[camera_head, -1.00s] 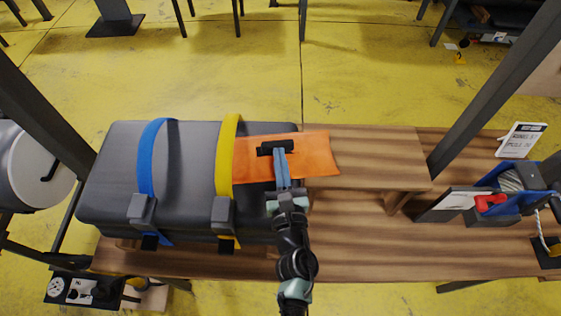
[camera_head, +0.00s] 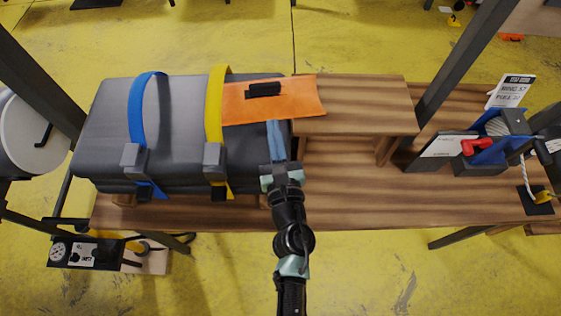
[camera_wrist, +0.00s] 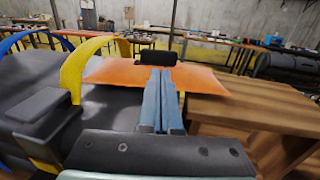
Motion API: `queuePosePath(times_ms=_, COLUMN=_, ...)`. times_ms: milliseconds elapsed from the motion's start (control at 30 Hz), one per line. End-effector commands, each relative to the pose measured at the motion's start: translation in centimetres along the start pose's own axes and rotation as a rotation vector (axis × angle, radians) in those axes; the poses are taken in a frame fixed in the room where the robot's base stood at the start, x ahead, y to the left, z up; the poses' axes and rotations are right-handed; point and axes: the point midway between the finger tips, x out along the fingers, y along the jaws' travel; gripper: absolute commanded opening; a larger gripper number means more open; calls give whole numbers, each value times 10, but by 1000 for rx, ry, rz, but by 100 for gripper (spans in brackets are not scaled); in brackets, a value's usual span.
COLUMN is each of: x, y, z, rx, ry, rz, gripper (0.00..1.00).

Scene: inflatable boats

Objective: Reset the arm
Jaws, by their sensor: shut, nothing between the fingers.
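My gripper (camera_head: 276,140) is shut and empty, with its two blue-grey fingers side by side. In the head view it is over the right end of a dark grey bundle (camera_head: 175,120), just in front of an orange pouch (camera_head: 300,101) with a black handle (camera_head: 263,89). In the wrist view the fingers (camera_wrist: 159,95) point toward the pouch (camera_wrist: 195,80) and its black handle (camera_wrist: 158,57). I cannot tell whether the fingertips touch the pouch.
A blue strap (camera_head: 136,110) and a yellow strap (camera_head: 214,105) wrap the bundle on the wooden bench (camera_head: 400,205). A raised wooden shelf (camera_head: 365,95) stands to the right. A blue winch (camera_head: 495,150) with rope is farther right. A dark post (camera_head: 460,70) rises behind the bench.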

Motion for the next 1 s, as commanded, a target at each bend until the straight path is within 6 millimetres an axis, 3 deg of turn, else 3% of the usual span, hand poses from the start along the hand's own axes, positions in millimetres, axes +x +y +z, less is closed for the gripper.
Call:
queuePosePath(times_ms=100, x=-24, y=1, z=-3, rx=0, ry=1, rz=2, gripper=0)
queuePosePath(times_ms=300, x=-52, y=0, z=-3, rx=-1, ry=1, rz=1, gripper=0)
queuePosePath(times_ms=500, x=-62, y=0, z=0, rx=0, ry=0, rz=1, gripper=0)
queuePosePath(times_ms=767, x=-63, y=0, z=1, rx=3, ry=-3, rz=0, gripper=0)
queuePosePath(times_ms=867, x=-55, y=-4, z=17, rx=55, ry=-35, rz=-14, gripper=0)
queuePosePath(times_ms=967, x=-37, y=-15, z=58, rx=206, ry=-122, rz=-48, gripper=0)
queuePosePath(times_ms=1000, x=-29, y=-21, z=81, rx=300, ry=-173, rz=-60, gripper=0)
